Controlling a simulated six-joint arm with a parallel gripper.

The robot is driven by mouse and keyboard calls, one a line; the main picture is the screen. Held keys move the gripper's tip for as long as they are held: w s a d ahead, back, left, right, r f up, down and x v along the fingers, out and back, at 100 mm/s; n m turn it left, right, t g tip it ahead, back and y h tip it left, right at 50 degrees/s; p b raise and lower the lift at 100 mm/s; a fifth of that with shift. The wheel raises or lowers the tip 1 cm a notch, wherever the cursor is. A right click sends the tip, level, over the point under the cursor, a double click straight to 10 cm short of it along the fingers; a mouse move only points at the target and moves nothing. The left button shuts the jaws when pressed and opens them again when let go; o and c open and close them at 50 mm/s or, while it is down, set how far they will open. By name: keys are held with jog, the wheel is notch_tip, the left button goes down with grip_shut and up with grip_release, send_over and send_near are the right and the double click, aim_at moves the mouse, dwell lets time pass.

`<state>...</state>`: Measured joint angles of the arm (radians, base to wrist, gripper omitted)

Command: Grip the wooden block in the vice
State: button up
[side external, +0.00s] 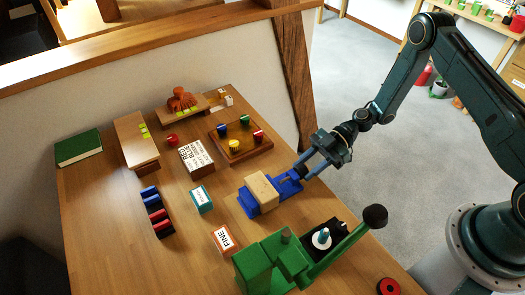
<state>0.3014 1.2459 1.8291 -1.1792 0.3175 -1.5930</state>
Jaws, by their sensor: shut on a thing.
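The blue vice (248,208) lies on the wooden table right of its middle. The pale wooden block (262,190) sits in the vice between its blue parts. Whether the jaws press on the block cannot be told at this size. My gripper (301,174) reaches in from the right and is shut on the right end of the vice, beside the block and apart from it. The exact part between my fingertips is too small to make out.
A green machine (275,262) with a black-knobbed lever (375,216) stands in front of the vice. A wooden tray (233,151) with coloured pegs is behind it. A teal box (201,199) and an orange box (223,238) marked FINE lie to the left.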

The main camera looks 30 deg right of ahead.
dwell(0.4)
jog(key=o, duration=1)
jog(key=v, duration=1.4)
jog(key=shift+w, duration=0.15)
jog(key=shift+a+r, duration=0.1)
